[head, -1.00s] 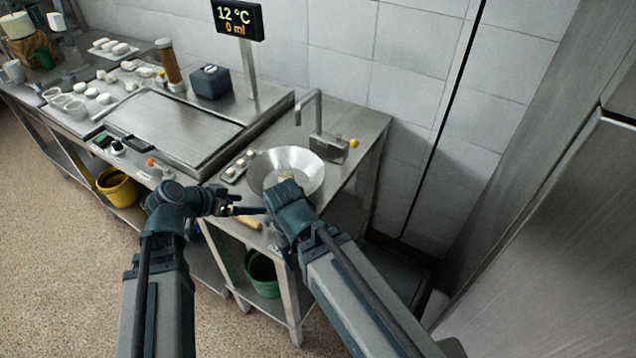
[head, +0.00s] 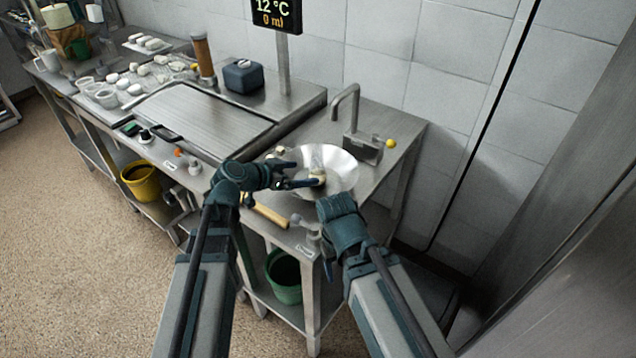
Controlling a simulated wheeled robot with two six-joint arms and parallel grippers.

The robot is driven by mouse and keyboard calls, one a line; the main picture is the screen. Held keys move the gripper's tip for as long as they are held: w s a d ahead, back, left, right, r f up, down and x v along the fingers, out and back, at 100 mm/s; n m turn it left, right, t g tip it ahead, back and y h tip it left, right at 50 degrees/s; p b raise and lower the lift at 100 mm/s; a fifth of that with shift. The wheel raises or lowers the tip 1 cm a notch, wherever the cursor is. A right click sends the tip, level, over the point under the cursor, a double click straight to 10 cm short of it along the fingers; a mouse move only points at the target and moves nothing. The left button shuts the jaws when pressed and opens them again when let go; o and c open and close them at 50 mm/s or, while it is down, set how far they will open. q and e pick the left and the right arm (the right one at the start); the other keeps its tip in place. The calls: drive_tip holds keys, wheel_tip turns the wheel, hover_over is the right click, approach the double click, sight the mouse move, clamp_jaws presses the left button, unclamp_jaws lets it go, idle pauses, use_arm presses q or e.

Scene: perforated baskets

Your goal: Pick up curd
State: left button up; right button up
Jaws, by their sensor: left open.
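A small cream-coloured piece, which looks like the curd (head: 317,157), is in the wide metal bowl (head: 345,172) on the right-hand steel counter. A tan part shows just below it, and I cannot tell if it belongs to it. My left gripper (head: 303,174) is open over the bowl's left side, its fingers pointing right. One fingertip is beside the tan part; I cannot tell if it touches. My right gripper (head: 341,208) is at the bowl's front edge. Its fingers are hidden by its own wrist.
A tap (head: 354,118) stands behind the bowl, with a yellow ball (head: 391,143) to its right. A wooden-handled tool (head: 268,214) lies at the counter's front. Several white pieces and cups are on the far left counter. A green bucket (head: 284,277) stands on the shelf below.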

sight(314, 174)
use_arm(q)
drive_tip(key=shift+w+d+f, duration=0.3)
drive_tip(key=shift+w+d, duration=0.05)
drive_tip(key=shift+d, duration=0.05)
drive_tip(key=b+x, duration=0.1)
drive_tip(key=x, duration=0.1)
drive_tip(key=f+b+x, duration=0.1)
drive_tip(key=b+x, duration=0.1)
drive_tip(key=shift+f, duration=0.2)
drive_tip(key=shift+w+d+b, duration=0.2)
drive_tip(key=shift+d+b, duration=0.05)
drive_tip(key=shift+b, duration=0.05)
drive_tip(key=c, duration=1.4)
drive_tip(key=shift+r, duration=0.15)
wheel_tip(314, 174, up, 10)
drive_tip(key=p, duration=1)
